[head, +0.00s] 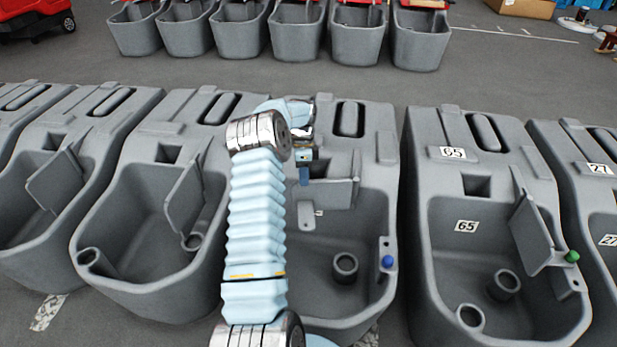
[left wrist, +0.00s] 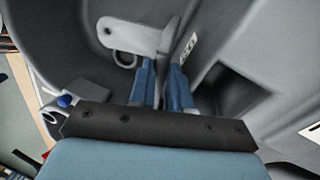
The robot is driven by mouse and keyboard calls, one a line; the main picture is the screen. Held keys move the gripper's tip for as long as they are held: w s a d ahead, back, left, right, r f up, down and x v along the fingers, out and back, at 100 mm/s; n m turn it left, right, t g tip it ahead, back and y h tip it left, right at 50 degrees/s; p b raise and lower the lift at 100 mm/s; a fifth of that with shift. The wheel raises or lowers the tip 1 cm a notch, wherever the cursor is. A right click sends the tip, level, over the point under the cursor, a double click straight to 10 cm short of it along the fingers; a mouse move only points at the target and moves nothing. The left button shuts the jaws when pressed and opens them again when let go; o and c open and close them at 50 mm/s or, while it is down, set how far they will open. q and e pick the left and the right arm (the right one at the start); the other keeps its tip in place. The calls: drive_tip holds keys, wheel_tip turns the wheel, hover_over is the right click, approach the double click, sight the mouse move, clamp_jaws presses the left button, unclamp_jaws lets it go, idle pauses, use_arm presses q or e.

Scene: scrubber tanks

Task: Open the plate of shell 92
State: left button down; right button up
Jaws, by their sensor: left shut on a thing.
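The shell under my left arm is a grey tank (head: 377,228) in the middle of the head view; my arm hides part of it. No number on it is readable in the head view. Its grey plate (head: 335,193) stands upright across the basin below the square recess, with its free part toward the right. My left gripper (head: 304,176) is at the plate's left part, shut on it. In the left wrist view its two blue fingers (left wrist: 164,88) are close together, beside a white label (left wrist: 188,46) too blurred to read surely. My right gripper is not in view.
A blue knob (head: 388,262) sits on the tank's right rim and a round tube (head: 345,266) stands in the basin. A pale tab (head: 308,214) shows by my arm. Shell 65 (head: 425,215) stands to the right, its plate (head: 531,232) angled near a green knob (head: 572,256).

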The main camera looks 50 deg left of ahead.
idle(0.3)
use_arm(q)
drive_tip(key=c, duration=1.1)
unclamp_jaws()
drive_tip(key=r, duration=0.4)
drive_tip(key=w+a+r, duration=0.1)
drive_tip(key=r, duration=0.4)
drive_tip(key=a+r+p, duration=0.1)
drive_tip(key=r, duration=0.3)
drive_tip(key=shift+w+r, duration=0.3)
drive_tip(key=shift+w, duration=0.1)
